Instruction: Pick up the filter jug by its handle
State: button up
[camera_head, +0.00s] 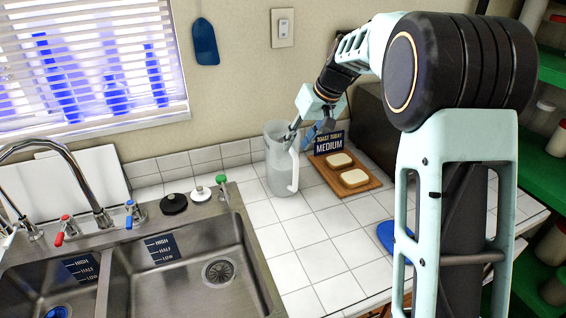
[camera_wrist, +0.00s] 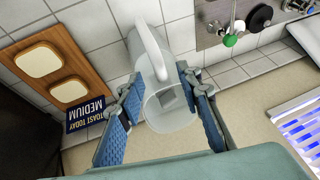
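The filter jug (camera_head: 278,172) is clear and pale with a white handle (camera_head: 294,168). It stands upright on the white tiled counter, near the back wall. In the wrist view the jug (camera_wrist: 172,107) is seen from above, with its handle (camera_wrist: 152,48) running away from the rim. My gripper (camera_head: 303,136) is at the height of the jug's top, by the handle side. In the wrist view my gripper (camera_wrist: 158,80) has its blue-padded fingers spread wide, with the jug's rim and handle end showing between them. I cannot tell whether a finger touches the jug.
A wooden board (camera_head: 331,176) with two bread slices and a "Toast today medium" sign (camera_head: 331,143) lie right of the jug. The sink (camera_head: 190,262), a black stopper (camera_head: 174,203) and a green-topped tap (camera_head: 222,185) are to the left.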

jog(key=shift+x, duration=1.2)
grip_shut()
jog(key=shift+w+r, duration=0.1)
jog(key=shift+r, duration=0.05)
